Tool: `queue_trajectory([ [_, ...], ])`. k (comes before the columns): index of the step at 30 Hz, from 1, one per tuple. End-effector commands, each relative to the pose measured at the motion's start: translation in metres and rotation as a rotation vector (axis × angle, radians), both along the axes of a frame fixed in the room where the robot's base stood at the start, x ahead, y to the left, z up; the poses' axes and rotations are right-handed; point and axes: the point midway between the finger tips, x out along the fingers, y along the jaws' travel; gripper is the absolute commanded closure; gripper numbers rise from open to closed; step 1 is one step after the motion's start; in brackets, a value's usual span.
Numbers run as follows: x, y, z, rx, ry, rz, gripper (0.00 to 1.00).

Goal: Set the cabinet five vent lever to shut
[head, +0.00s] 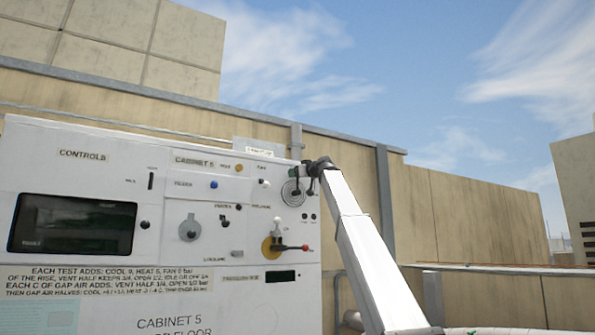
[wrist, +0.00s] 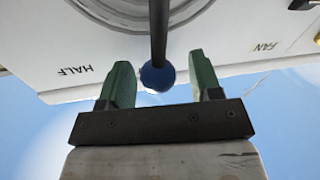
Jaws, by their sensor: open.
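The cabinet five panel (head: 100,180) is a white face at left in the head view, labelled CABINET 5. A round grey dial (head: 290,198) with a dark lever sits at its upper right edge; I take it as the vent lever. My gripper (head: 318,168) is at this edge, partly hiding the lever. In the wrist view, a dark rod (wrist: 158,35) ends in a blue ball knob (wrist: 158,78) between the two green fingers of my gripper (wrist: 165,88). The fingers are open, with gaps either side of the knob. HALF is printed to its left.
Below the dial, a red-tipped lever (head: 300,248) sits on a yellow disc. Another grey dial (head: 190,228), small knobs and a dark screen (head: 70,224) are on the panel. FAN is printed at right in the wrist view. A beige wall (head: 460,220) stands behind.

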Motion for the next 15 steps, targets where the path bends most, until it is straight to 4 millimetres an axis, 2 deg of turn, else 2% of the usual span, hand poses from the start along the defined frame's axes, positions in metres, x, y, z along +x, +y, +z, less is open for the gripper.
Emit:
queue_trajectory([
  [8, -0.016, -0.015, -0.002, 0.000, 0.000, 0.000, 0.42],
  [15, -0.047, -0.046, -0.003, 0.000, -0.002, -0.002, 0.42],
])
